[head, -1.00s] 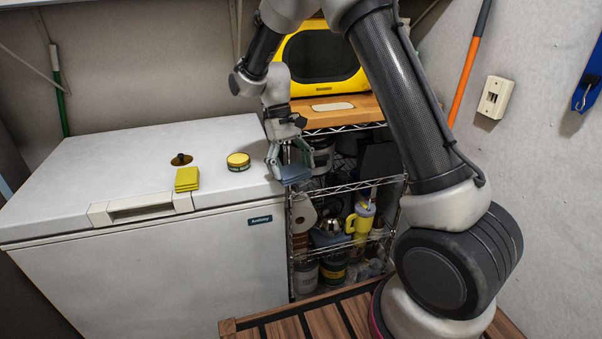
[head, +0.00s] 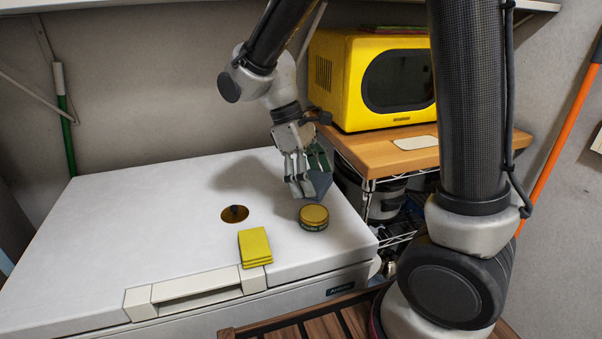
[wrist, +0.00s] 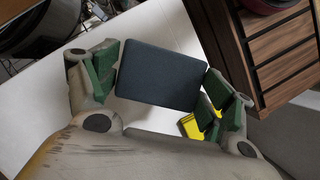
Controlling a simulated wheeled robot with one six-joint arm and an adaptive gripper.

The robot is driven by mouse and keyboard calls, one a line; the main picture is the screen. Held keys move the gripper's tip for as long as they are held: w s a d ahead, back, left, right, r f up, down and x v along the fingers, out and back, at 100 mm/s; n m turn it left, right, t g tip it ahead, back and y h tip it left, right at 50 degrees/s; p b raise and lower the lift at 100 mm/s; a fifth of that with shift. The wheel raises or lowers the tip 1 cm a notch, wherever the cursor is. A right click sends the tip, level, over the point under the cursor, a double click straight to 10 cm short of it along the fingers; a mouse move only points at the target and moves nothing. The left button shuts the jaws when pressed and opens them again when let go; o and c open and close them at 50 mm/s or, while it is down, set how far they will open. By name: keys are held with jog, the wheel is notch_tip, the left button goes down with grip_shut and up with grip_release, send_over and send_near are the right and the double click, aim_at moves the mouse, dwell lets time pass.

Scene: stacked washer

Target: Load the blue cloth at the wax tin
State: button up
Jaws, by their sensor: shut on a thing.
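My gripper (head: 305,182) is shut on a folded blue cloth (head: 318,184), held above the white lid just behind the wax tin. In the wrist view the dark blue cloth (wrist: 160,62) spans between the green finger pads. The wax tin (head: 313,217), round with a yellow top and dark side, stands on the lid near its right end. A folded yellow cloth (head: 255,247) lies at the lid's front edge, left of the tin. Whether the blue cloth touches the lid or tin cannot be told.
A yellow microwave (head: 345,75) stands on a wooden-topped rack (head: 450,150) to the right. The lid's left side is clear.

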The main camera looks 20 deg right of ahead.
aim_at(317, 214)
jog(key=shift+s+d+f, duration=0.1)
jog(key=shift+s+f, duration=0.05)
jog(key=shift+f, duration=2.8)
jog(key=shift+o, duration=0.2)
jog(key=shift+f, duration=0.55)
jog(key=shift+r, duration=3.55)
jog(key=shift+c, duration=0.2)
